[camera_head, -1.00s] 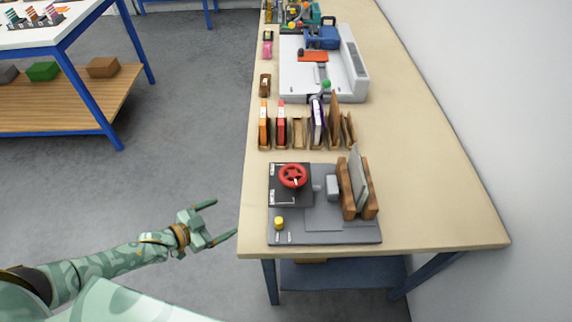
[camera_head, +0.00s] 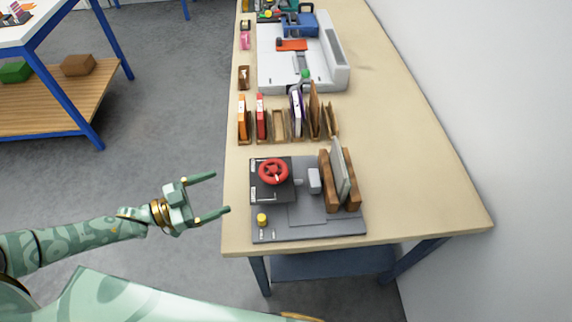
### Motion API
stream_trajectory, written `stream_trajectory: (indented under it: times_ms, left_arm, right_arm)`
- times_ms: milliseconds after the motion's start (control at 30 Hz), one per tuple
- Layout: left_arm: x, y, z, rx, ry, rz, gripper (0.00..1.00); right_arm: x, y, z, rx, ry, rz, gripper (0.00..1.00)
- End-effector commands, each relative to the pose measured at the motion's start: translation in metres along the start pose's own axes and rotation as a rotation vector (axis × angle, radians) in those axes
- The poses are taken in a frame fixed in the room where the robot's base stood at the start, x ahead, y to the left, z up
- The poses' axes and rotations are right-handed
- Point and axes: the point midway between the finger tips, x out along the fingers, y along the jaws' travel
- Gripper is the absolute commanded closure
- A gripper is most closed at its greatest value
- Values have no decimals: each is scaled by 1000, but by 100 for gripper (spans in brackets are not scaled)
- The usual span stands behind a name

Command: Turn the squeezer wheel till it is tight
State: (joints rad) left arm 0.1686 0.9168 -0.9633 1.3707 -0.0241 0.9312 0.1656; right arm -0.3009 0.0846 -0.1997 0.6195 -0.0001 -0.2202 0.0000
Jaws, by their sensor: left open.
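The squeezer wheel (camera_head: 273,171) is a red handwheel on a black block at the left side of a grey base plate (camera_head: 308,226), near the front of the long table. A grey pad (camera_head: 314,181) stands right of the wheel. Right of the pad, a grey panel (camera_head: 341,170) stands between two brown wooden boards (camera_head: 328,182). My left gripper (camera_head: 223,194) is open and empty, left of the table's edge and apart from the wheel, its fingers pointing right towards it. My right gripper is not in view.
A yellow knob (camera_head: 262,220) sits at the plate's front left. Behind the plate stands a row of books and boards (camera_head: 278,122), then a white machine (camera_head: 330,72). The table (camera_head: 410,170) is clear on the right. A blue-framed shelf (camera_head: 60,105) stands at the far left.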

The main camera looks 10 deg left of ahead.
Motion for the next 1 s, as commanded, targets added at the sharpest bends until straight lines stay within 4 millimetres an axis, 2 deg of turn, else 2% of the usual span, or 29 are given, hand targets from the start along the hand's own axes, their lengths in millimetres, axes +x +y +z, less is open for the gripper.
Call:
stream_trajectory:
  times_ms: [100, 267, 367, 700, 833, 1000]
  left_arm:
    - [-1, 8, -15, -33, 46, 39, 12]
    - [14, 10, -20, -40, 59, 46, 12]
    - [34, 11, -21, -41, 60, 46, 12]
    - [120, 14, -25, -40, 58, 45, 12]
    - [142, 16, -25, -40, 55, 46, 12]
    - [158, 16, -26, -40, 55, 45, 12]
  right_arm:
    - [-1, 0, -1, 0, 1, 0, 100]
    - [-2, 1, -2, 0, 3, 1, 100]
    - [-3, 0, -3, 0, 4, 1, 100]
    - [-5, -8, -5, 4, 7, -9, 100]
    - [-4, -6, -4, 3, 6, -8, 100]
    - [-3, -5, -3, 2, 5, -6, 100]
